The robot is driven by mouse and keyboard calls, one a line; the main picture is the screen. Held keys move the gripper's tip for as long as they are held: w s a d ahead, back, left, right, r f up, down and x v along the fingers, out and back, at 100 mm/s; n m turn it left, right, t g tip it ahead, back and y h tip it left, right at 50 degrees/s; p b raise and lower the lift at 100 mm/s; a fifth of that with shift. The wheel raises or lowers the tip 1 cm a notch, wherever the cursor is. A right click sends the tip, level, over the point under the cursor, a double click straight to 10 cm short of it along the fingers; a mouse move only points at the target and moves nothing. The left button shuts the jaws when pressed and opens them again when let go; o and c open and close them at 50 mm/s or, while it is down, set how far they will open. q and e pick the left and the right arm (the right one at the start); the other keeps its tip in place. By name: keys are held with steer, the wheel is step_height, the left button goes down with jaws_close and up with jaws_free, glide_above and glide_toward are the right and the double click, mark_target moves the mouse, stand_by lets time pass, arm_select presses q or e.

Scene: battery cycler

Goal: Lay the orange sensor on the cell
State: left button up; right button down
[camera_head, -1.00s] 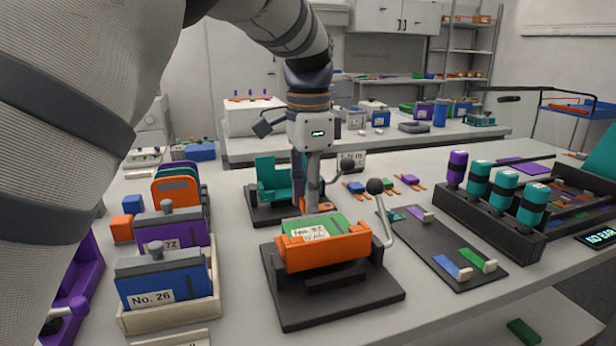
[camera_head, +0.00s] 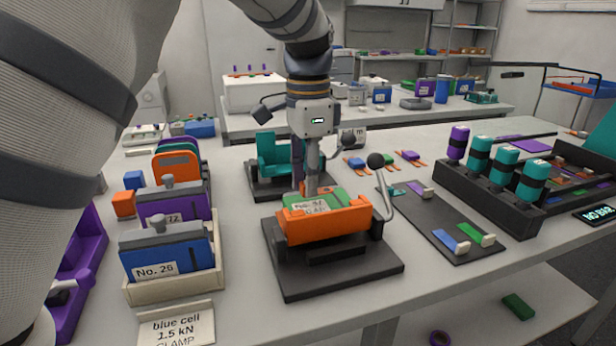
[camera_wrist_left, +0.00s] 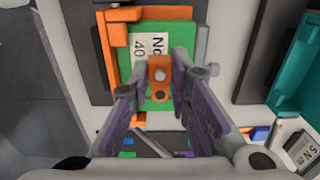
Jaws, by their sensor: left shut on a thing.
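My left gripper (camera_head: 312,188) points down over the clamp fixture, at the back part of the green cell (camera_head: 324,199). The wrist view shows its two fingers (camera_wrist_left: 160,82) shut on the small orange sensor (camera_wrist_left: 159,70), which has dark round spots. Below the sensor lies the green cell (camera_wrist_left: 126,66) with a white number label (camera_wrist_left: 143,48), partly covered by the sensor. I cannot tell whether the sensor touches the cell. The cell sits in a fixture with an orange jaw (camera_head: 325,224) on a dark base (camera_head: 335,271). My right gripper is not in view.
A lever with a black knob (camera_head: 376,160) rises right of the fixture. A teal fixture (camera_head: 273,153) stands behind. A crate of numbered cells (camera_head: 172,290) is at left, a dark mat (camera_head: 440,236) and a cylinder rack (camera_head: 487,206) at right.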

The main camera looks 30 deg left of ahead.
arm_select(q)
steer(key=shift+f, duration=0.2)
steer(key=shift+f, duration=0.5)
steer(key=shift+f, duration=0.25)
stand_by(0.3)
steer(key=o, duration=0.9)
steer(key=shift+o, duration=0.2)
step_height(320, 180, up, 12)
